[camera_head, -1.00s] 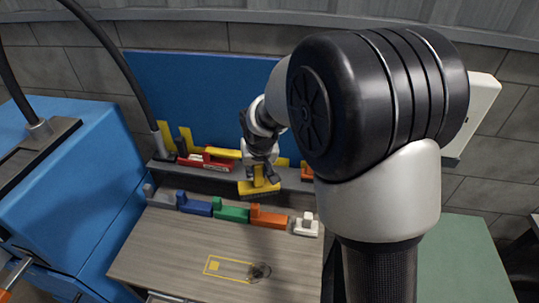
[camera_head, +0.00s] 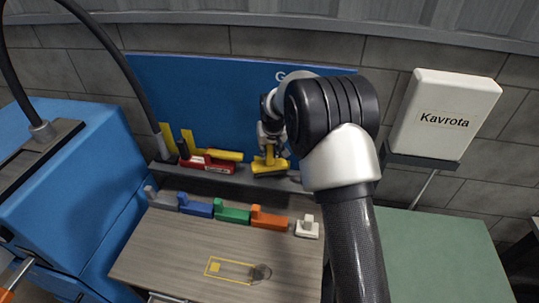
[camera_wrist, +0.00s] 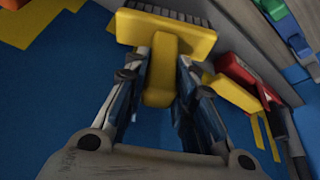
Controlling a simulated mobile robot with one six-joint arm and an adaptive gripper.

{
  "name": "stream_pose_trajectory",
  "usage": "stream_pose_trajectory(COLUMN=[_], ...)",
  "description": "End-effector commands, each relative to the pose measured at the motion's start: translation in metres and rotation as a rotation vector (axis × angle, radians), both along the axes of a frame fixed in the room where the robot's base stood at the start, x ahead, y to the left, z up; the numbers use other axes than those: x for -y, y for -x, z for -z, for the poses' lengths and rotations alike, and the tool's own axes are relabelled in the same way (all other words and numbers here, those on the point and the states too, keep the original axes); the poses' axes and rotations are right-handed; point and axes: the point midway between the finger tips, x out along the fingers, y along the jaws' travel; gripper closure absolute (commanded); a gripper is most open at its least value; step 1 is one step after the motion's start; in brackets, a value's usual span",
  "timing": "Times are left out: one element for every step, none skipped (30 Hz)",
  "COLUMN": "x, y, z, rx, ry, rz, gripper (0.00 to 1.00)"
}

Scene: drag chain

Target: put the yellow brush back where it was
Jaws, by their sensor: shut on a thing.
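The yellow brush (camera_head: 270,166) is at the right part of the grey shelf (camera_head: 225,180), in front of the blue back panel. I cannot tell whether it rests on the shelf or is just above it. My gripper (camera_head: 270,143) is above it, shut on its upright handle. The wrist view shows the yellow brush (camera_wrist: 180,38) with its dark bristles pointing to the top edge, and its handle between both fingers of my gripper (camera_wrist: 160,75).
A red brush (camera_head: 205,164) and yellow pieces (camera_head: 225,155) sit on the shelf to the left. Blue (camera_head: 196,207), green (camera_head: 232,214), orange (camera_head: 268,219) and white (camera_head: 307,228) brushes stand in a row on the table below.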

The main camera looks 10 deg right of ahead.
Motion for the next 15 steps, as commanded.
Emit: stream_pose_trajectory(x=[0.000,0.000,0.000,0.001,0.001,0.002,0.002,0.002,0.002,0.002,0.002,0.002,0.002,0.002,0.002], y=[0.001,0.001,0.001,-0.001,-0.003,-0.004,-0.004,-0.004,-0.004,-0.004,-0.004,-0.004,-0.004,-0.004,-0.004], z=[0.011,0.016,0.022,0.025,0.026,0.026,0.026,0.026,0.026,0.026,0.026,0.026,0.027,0.028,0.029], rx=[-0.003,-0.003,-0.004,-0.002,0.000,0.001,0.002,0.002,0.002,0.001,0.001,0.001,0.001,0.001,0.001], ry=[0.000,0.000,0.000,0.000,0.000,0.000,0.000,0.000,0.000,0.000,0.000,0.000,0.000,0.000,0.000], rz=[0.000,0.000,0.000,0.000,0.001,0.001,0.001,0.000,0.000,0.000,0.000,0.000,0.000,0.000,0.000], gripper=[1.00,1.00,1.00,1.00,1.00,1.00,1.00,1.00,1.00,1.00,1.00,1.00,1.00,1.00,1.00])
